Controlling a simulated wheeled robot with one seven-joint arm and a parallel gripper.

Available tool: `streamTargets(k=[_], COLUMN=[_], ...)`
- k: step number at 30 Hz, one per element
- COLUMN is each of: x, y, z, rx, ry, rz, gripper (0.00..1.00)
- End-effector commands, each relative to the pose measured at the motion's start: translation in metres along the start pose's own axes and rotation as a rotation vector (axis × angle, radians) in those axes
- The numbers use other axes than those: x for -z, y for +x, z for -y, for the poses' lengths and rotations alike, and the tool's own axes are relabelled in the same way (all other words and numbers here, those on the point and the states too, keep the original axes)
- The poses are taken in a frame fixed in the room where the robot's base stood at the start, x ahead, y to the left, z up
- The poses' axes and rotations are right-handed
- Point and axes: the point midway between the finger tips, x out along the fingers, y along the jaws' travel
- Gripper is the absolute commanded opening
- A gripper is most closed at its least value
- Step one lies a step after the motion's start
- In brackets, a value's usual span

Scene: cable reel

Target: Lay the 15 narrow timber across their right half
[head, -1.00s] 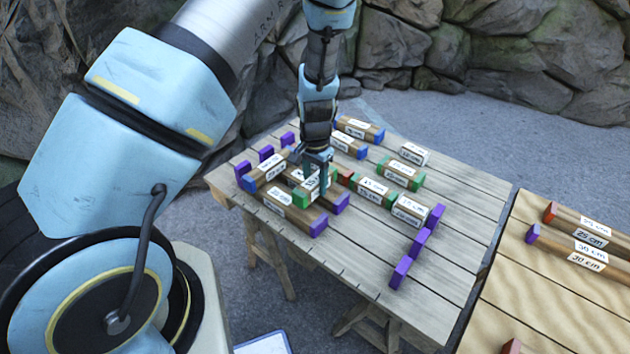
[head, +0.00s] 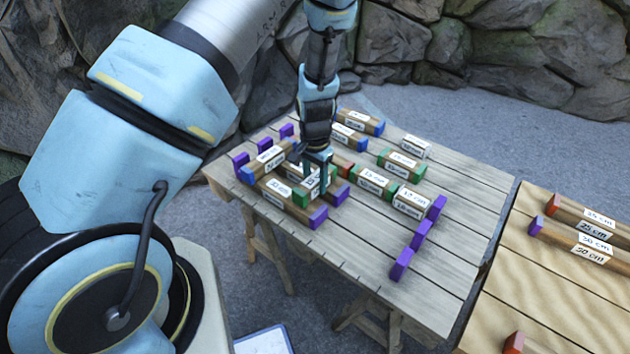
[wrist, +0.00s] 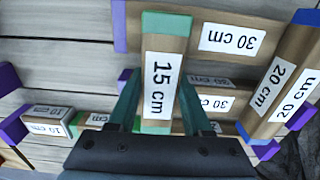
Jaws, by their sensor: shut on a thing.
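My gripper (head: 317,172) is shut on a narrow, green-ended timber labelled 15 cm (wrist: 160,75). In the head view this 15 cm timber (head: 312,188) lies crosswise over the right part of two parallel purple-ended 30 cm timbers. The front 30 cm timber (head: 285,201) shows clearly, and also in the wrist view (wrist: 262,42). The rear 30 cm timber (wrist: 228,103) is partly hidden by the held timber and my gripper. I cannot tell whether the held timber touches them. A blue-ended 20 cm timber (head: 265,165) lies across their left part.
Several short green-ended timbers (head: 370,182) lie just right of my gripper. Blue-ended timbers (head: 355,123) lie behind. Purple blocks (head: 402,264) stand at the right on the plank table (head: 450,240). A second table (head: 560,290) holds longer timbers.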

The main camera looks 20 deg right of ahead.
Motion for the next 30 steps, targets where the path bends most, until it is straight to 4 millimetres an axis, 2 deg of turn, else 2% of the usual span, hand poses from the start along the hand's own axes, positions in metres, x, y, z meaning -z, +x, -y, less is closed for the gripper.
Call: streamTargets(k=[12,13,21,30], x=[0.0003,0.0003,0.0001,0.0002], y=[0.0067,0.0059,0.0058,0.0041], z=[-0.0001,-0.0001,0.0000,0.0000], rx=[0.000,0.000,0.000,0.000], ry=[0.000,0.000,0.000,0.000], rz=[-0.001,-0.001,0.000,-0.001], gripper=[0.00,0.53,0.83,0.84])
